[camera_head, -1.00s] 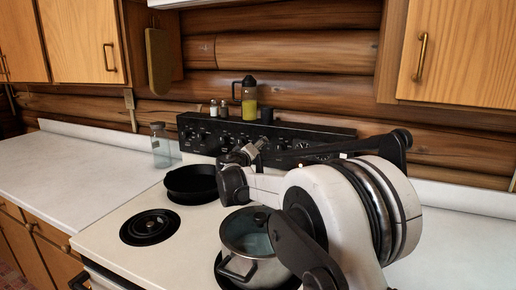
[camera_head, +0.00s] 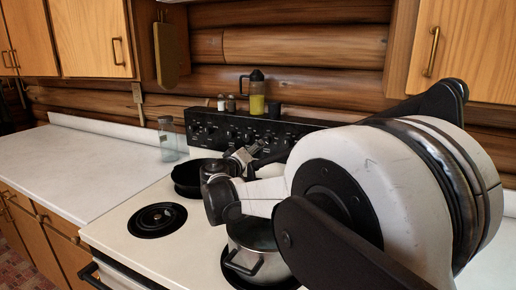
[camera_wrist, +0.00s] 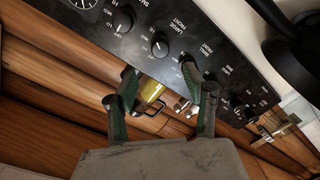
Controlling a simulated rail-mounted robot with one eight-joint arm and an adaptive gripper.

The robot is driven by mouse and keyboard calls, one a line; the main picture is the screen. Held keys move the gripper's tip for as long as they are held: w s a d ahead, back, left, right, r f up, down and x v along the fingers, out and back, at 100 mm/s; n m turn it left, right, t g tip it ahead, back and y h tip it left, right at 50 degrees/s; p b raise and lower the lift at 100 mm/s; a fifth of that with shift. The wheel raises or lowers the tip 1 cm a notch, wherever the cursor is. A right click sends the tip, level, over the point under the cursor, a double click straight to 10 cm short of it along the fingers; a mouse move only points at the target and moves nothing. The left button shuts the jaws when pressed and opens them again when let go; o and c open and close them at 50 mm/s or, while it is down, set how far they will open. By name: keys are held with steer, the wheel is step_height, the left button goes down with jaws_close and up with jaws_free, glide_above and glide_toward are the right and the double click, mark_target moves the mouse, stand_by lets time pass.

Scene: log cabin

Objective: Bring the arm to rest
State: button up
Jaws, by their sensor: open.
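My gripper (camera_head: 245,157) is open and empty, raised over the back of the stove in front of the black control panel (camera_head: 225,127). In the wrist view my gripper (camera_wrist: 160,88) has its two fingers apart, with the panel and log wall beyond them. A yellow bottle (camera_wrist: 152,92) shows between the fingers there, at a distance and untouched. My arm is bent and fills the right of the head view, hiding the right part of the stove.
A black skillet (camera_head: 184,179) sits on the back left burner, close beside my gripper in the picture. A pot (camera_head: 262,266) stands in front, partly hidden by my arm.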

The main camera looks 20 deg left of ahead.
steer(key=shift+s, duration=0.5)
steer(key=shift+d, duration=0.1)
steer(key=s+d+r+m+g+h, duration=0.1)
steer(key=d+r+g, duration=0.1)
steer(key=d, duration=0.9)
steer(key=d+r+m+g+h, duration=0.1)
steer(key=d+m+g+h, duration=0.1)
steer(key=d, duration=1)
steer(key=s+d+m+g, duration=0.1)
steer(key=s+d, duration=0.3)
steer(key=d, duration=0.4)
steer(key=s+d+m+g, duration=0.1)
steer(key=s+d+g, duration=0.1)
steer(key=s+d, duration=0.45)
steer(key=s+d+f+m+g+y, duration=0.1)
steer(key=s+d+f, duration=0.1)
steer(key=s+d, duration=0.5)
steer(key=s+d+f+m+g, duration=0.1)
steer(key=s+d+f, duration=0.2)
steer(key=s+d, duration=0.3)
steer(key=s+d+f+m+y, duration=0.1)
steer(key=s+f, duration=0.2)
steer(key=s, duration=0.4)
steer(key=s+d+f+m+g+y, duration=0.1)
steer(key=s+d+f, duration=0.1)
steer(key=s+f, duration=0.2)
steer(key=s, duration=0.3)
steer(key=shift+g, duration=0.3)
